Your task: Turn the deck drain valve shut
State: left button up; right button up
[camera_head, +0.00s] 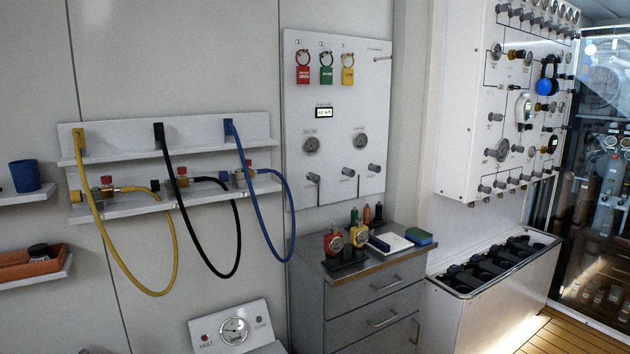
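I cannot tell which fitting is the deck drain valve; no label is legible. The white wall panel (303,163) has several grey knobs, among them one low left (313,177), one low middle (347,172) and one at the right (374,168). The larger white panel (470,120) at the right bears many grey and dark knobs and gauges. Brass fittings with red caps, such as the left one (107,186), sit on the hose rack. Neither of my grippers is in view.
Yellow (168,290), black (236,262) and blue (286,240) hoses hang in loops from the rack. A grey drawer cabinet (370,300) holds gauges and bottles. A gauge box (232,328) stands low. Wooden floor (555,335) shows at lower right.

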aim_at(314, 178)
jog(key=i+l+u, duration=0.6)
jog(key=i, duration=0.2)
